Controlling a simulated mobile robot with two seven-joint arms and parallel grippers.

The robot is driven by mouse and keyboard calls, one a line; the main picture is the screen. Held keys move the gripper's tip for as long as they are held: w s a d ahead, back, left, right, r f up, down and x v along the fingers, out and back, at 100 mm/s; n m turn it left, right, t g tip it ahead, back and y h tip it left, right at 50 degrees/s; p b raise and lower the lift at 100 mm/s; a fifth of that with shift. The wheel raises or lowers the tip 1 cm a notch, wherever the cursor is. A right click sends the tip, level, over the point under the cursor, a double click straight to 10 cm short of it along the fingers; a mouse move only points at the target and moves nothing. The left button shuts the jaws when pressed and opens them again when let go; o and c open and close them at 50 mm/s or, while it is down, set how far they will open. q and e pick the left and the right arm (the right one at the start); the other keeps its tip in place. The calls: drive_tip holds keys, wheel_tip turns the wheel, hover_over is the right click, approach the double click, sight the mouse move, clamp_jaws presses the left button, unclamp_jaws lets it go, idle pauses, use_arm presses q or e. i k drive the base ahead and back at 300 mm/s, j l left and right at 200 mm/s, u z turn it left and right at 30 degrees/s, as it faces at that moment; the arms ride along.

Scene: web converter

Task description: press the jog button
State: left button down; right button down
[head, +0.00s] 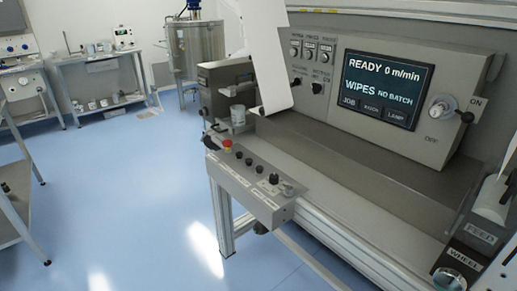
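A grey control box (245,196) is mounted on the front edge of the machine, in the middle of the head view. On its top are a red button (227,145) at the far left, several small black buttons (248,161) in a row, a black knob (273,179) and a grey knob (287,187) at the right end. The labels on this box are too small to read, so I cannot tell which button is the jog button. Neither of my grippers is in view.
The machine panel's screen (380,88) reads READY 0 m/min, WIPES, NO BATCH. A rotary ON/OFF switch (441,108) sits beside it. A white web (268,60) hangs left of the panel. A grey shelf (15,195) stands far left. Blue floor (120,200) before the machine is clear.

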sight(248, 162)
drive_tip(key=i+j+z, duration=0.15)
drive_tip(key=i, duration=0.45)
drive_tip(key=i+j+z, duration=0.2)
drive_tip(key=i, duration=0.4)
